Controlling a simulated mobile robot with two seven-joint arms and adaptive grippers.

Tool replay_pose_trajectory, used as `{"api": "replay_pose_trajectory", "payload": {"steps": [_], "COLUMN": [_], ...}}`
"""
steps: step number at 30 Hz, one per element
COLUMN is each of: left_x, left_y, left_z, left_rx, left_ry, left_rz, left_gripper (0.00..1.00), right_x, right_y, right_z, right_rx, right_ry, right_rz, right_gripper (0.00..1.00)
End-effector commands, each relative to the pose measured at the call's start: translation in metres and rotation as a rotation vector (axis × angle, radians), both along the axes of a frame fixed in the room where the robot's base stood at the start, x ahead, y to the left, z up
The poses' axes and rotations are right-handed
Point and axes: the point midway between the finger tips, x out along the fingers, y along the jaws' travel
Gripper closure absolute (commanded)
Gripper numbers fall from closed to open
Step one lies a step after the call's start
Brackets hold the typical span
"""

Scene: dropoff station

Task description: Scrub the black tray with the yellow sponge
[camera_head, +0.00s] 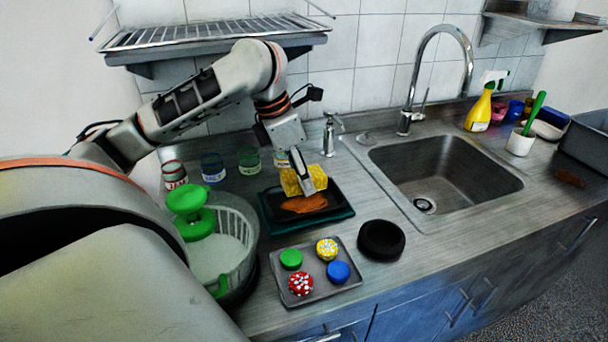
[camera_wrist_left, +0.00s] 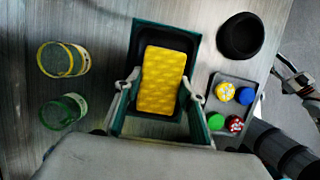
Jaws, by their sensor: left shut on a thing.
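The black tray (camera_head: 345,208), with a teal outer edge, lies on the counter left of the sink; it also shows in the wrist view (camera_wrist_left: 145,35). An orange-brown patch (camera_head: 304,204) lies on its floor. My left gripper (camera_head: 306,186) is over the tray, shut on the yellow sponge (camera_head: 289,182). In the wrist view the sponge (camera_wrist_left: 161,85) sits between the two fingers. The sponge is at the tray's back half, behind the patch. I cannot tell whether it touches the tray floor.
A grey tray (camera_head: 325,290) with colored lids and a black round bowl (camera_head: 381,240) stand in front. Jars (camera_head: 213,167) line the back. The sink (camera_head: 445,165) is at right.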

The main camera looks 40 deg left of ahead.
Motion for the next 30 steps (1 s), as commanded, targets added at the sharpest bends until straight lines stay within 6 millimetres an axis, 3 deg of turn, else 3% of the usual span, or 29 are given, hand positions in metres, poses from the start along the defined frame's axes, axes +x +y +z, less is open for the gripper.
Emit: {"api": "replay_pose_trajectory", "payload": {"steps": [3, 9, 15, 30], "left_x": [0.0, 0.0, 0.0, 0.0], "left_y": [0.0, 0.0, -0.001, -0.001], "left_z": [-0.015, -0.031, -0.036, -0.038], "left_rx": [0.0, 0.0, 0.0, 0.001], "left_ry": [0.005, 0.007, 0.002, 0.001], "left_rz": [-0.003, -0.001, -0.001, -0.001], "left_gripper": [0.78, 0.78, 0.78, 0.78], "right_x": [-0.003, 0.003, 0.015, 0.008], "right_y": [-0.003, -0.009, -0.01, -0.008], "right_z": [-0.018, -0.025, -0.013, -0.018], "right_rx": [-0.011, -0.03, -0.033, -0.032], "right_ry": [0.012, -0.002, -0.031, -0.015], "right_rz": [0.001, 0.0, -0.002, 0.002], "right_gripper": [0.6, 0.6, 0.6, 0.6]}}
